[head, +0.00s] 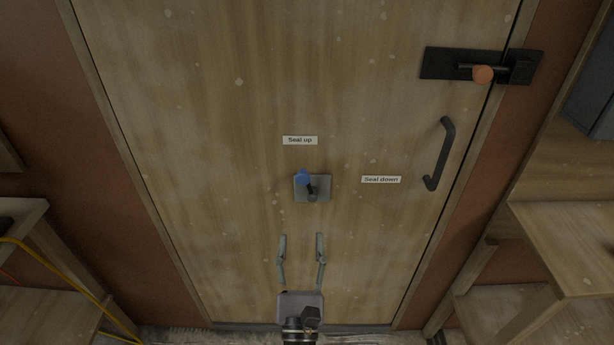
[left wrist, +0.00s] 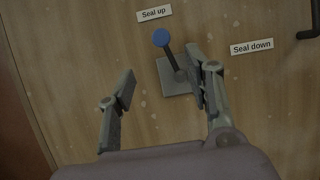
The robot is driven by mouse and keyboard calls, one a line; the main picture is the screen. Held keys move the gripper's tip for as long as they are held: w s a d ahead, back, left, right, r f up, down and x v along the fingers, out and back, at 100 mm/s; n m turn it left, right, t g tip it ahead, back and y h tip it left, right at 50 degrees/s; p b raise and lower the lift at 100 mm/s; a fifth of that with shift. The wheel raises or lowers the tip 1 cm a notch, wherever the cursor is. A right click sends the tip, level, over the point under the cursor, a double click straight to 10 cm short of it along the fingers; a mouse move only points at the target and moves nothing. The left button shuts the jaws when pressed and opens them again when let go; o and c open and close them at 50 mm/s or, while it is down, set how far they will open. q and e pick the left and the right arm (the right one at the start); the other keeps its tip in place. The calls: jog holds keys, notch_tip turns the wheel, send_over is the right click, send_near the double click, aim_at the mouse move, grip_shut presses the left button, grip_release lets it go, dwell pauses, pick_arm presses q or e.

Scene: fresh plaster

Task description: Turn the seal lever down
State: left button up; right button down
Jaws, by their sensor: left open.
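The seal lever (head: 309,184) is a short dark rod with a blue knob (head: 302,176) on a grey square plate (head: 322,187) on the wooden door. Its knob end points up and slightly left, towards the "Seal up" label (head: 300,140). The "Seal down" label (head: 381,180) is to its right. My left gripper (head: 302,238) is open and empty, below the lever in the head view. In the left wrist view the lever (left wrist: 170,55) stands beyond the open fingers (left wrist: 165,85), nearer the right finger, which overlaps part of the plate. Contact cannot be told. My right gripper is not in view.
The door has a black pull handle (head: 440,154) at the right and a black latch with an orange knob (head: 482,74) above it. Wooden shelving (head: 570,245) stands at the right, and a bench (head: 40,265) with a yellow cable at the left. The door face around the lever is clear.

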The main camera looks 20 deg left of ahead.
aim_at(303, 182)
pick_arm(q)
jog(key=p+x, duration=0.4)
jog(key=x, duration=1.1)
jog(key=shift+w, duration=0.25)
grip_shut()
jog(key=shift+f, duration=0.1)
